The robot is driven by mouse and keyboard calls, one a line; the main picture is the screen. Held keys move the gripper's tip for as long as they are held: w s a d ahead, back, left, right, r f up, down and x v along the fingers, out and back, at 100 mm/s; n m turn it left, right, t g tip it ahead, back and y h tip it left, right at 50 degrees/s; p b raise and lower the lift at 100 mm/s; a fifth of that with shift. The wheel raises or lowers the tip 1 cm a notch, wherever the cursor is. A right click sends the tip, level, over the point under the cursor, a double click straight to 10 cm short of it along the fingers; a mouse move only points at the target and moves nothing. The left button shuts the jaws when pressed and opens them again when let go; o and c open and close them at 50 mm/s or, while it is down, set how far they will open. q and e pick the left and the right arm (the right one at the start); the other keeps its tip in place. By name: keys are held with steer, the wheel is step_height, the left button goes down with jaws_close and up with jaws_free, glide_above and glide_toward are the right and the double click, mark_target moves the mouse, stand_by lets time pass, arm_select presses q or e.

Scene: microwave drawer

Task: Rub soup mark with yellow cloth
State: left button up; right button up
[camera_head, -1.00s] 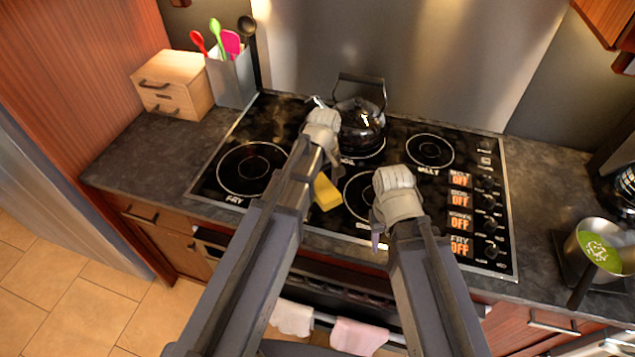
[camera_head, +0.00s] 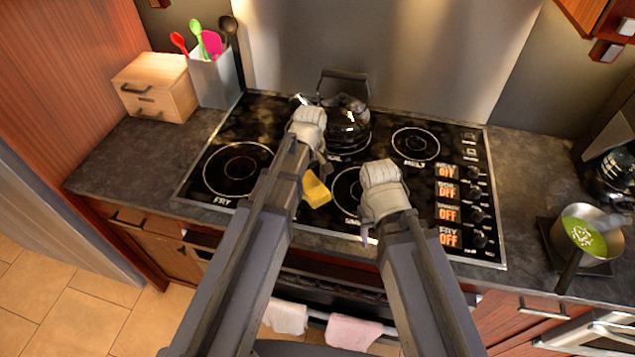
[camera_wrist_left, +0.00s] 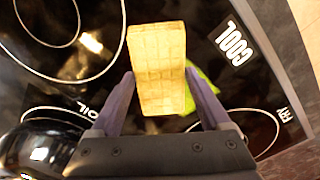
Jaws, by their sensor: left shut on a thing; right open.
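The yellow cloth (camera_head: 316,190) is a small block-like piece over the middle front of the black stovetop. My left gripper (camera_head: 315,172) is shut on it. In the left wrist view the cloth (camera_wrist_left: 157,68) sits between the two fingers. A bright green soup mark (camera_wrist_left: 204,88) shows on the stovetop there, beside the cloth and partly hidden by the cloth and a finger. I cannot tell whether the cloth touches the stovetop. The mark is not clearly visible in the head view. My right gripper (camera_head: 367,236) is open and empty near the stove's front edge.
A black kettle (camera_head: 345,125) stands on the back burner close to my left gripper. A pot of green soup (camera_head: 588,240) is on the right counter. A wooden box (camera_head: 155,88) and a utensil holder (camera_head: 213,80) stand at the back left. The stove's left burner is clear.

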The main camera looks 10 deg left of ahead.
arm_select(q)
steer(key=shift+w+a, duration=0.1)
steer(key=shift+a, duration=0.85)
steer(key=shift+a+f, duration=0.1)
steer(key=shift+a, duration=1.75)
arm_select(e)
steer(key=shift+d+f, duration=0.1)
arm_select(q)
steer(key=shift+w+a, duration=0.15)
steer(key=shift+a, duration=0.85)
steer(key=shift+w+a, duration=0.1)
steer(key=shift+a, duration=0.85)
steer(key=shift+r, duration=0.2)
arm_select(e)
steer(key=shift+r, duration=0.2)
arm_select(q)
step_height(320, 180, up, 6)
steer(key=p, duration=0.6)
steer(key=shift+d+f, duration=0.1)
arm_select(e)
step_height(320, 180, up, 6)
steer(key=shift+f, duration=0.1)
arm_select(q)
step_height(320, 180, up, 3)
steer(key=p, duration=0.3)
arm_select(e)
step_height(320, 180, up, 3)
steer(key=shift+r, duration=0.1)
